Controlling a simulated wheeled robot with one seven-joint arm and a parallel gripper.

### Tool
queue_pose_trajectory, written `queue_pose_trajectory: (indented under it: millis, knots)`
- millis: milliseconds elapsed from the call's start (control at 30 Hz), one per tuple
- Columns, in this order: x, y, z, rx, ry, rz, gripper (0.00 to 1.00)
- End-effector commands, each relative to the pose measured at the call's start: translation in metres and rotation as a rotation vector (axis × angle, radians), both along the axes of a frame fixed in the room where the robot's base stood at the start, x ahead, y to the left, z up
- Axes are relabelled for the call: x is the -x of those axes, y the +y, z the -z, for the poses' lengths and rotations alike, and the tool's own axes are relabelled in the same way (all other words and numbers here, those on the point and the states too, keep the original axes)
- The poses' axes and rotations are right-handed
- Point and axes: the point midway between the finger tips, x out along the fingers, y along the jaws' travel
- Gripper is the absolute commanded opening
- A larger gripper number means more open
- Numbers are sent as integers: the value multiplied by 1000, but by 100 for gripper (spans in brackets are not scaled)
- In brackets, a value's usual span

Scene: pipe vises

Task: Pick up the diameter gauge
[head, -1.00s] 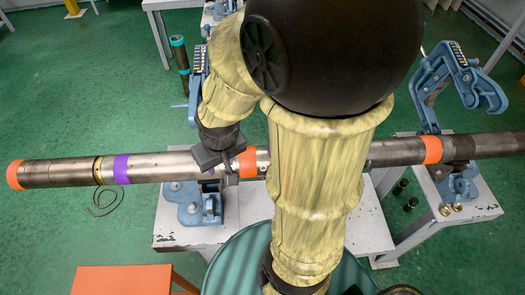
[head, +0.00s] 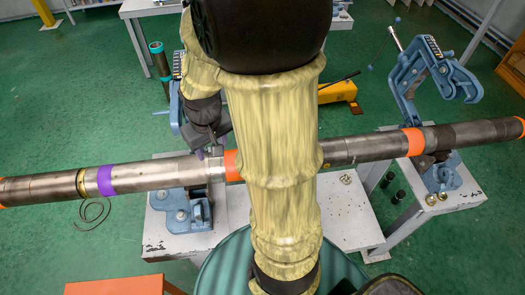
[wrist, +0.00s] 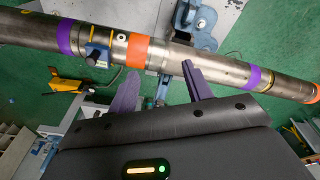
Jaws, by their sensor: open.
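A small blue device with a dark knob (wrist: 97,52) sits against the steel pipe (wrist: 190,62) in the wrist view, between a purple band and an orange band. It looks like the diameter gauge, but I cannot be certain. In the head view my arm covers that stretch of pipe. My gripper (wrist: 161,68) is open, its two purple fingers apart and nothing visible between them. It is to the right of the blue device in the wrist view. In the head view my gripper (head: 209,150) is at the pipe, just left of the orange band (head: 232,165).
Blue pipe vises stand left (head: 180,208) and right (head: 437,70) on white tables. A yellow pump (head: 338,93) stands behind the pipe. A green drum (head: 225,265) and an orange table (head: 115,286) are in front. Open green floor lies behind left.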

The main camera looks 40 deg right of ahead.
Motion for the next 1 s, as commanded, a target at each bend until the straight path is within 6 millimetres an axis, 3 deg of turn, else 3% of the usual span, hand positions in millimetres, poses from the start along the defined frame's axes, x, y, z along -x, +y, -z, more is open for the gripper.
queue_pose_trajectory:
  millis: [233,533,700,1000]
  knots:
    - [-26,-78,0,-10,74,93,50]
    - [-28,-171,-3,-47,130,199,50]
    - [-25,-190,-5,-56,139,218,50]
    - [-25,-190,-5,-56,140,217,50]
